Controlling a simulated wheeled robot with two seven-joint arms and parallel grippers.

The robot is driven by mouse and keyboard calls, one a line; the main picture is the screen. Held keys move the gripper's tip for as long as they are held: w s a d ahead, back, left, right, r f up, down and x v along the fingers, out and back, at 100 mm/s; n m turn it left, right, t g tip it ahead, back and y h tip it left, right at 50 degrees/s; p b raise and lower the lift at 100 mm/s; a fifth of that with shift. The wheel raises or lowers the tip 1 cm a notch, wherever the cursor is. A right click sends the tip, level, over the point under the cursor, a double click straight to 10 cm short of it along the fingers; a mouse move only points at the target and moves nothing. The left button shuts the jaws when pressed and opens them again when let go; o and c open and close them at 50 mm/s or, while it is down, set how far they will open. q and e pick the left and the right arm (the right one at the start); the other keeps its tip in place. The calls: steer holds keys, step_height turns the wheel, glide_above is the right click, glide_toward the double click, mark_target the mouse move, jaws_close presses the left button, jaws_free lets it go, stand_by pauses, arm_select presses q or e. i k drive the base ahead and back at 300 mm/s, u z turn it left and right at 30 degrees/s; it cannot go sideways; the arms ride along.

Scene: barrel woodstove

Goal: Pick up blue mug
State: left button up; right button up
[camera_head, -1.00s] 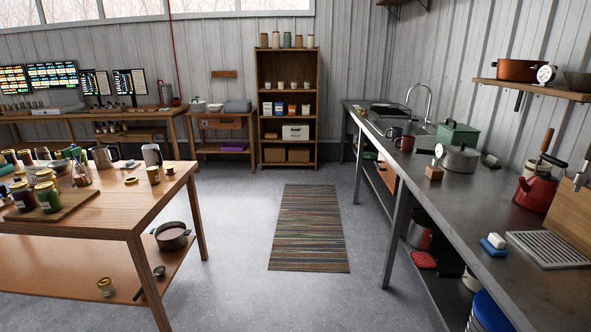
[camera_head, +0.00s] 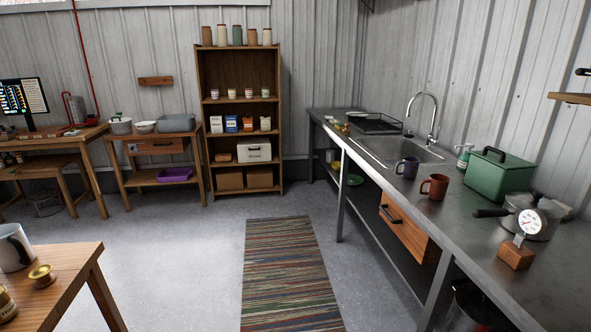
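A dark blue-purple mug (camera_head: 407,167) stands upright on the metal counter (camera_head: 465,209) at the right, near the front edge and beside the sink. A red-brown mug (camera_head: 434,187) stands just nearer to me, to its right. The blue mug's handle points to the left. Neither of my grippers shows in the head view.
The counter also holds a green box (camera_head: 498,176), a pot (camera_head: 530,213) and a dial thermometer on a wooden block (camera_head: 516,254). A wooden table (camera_head: 70,283) is at the near left. A striped rug (camera_head: 284,275) lies on open floor. A shelf (camera_head: 240,104) stands behind.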

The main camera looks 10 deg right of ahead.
mark_target(410, 165)
steer(key=z, duration=0.7)
steer(key=i, duration=2.05)
steer(key=z, duration=1.4)
steer(key=k, duration=0.45)
steer(key=z, duration=0.4)
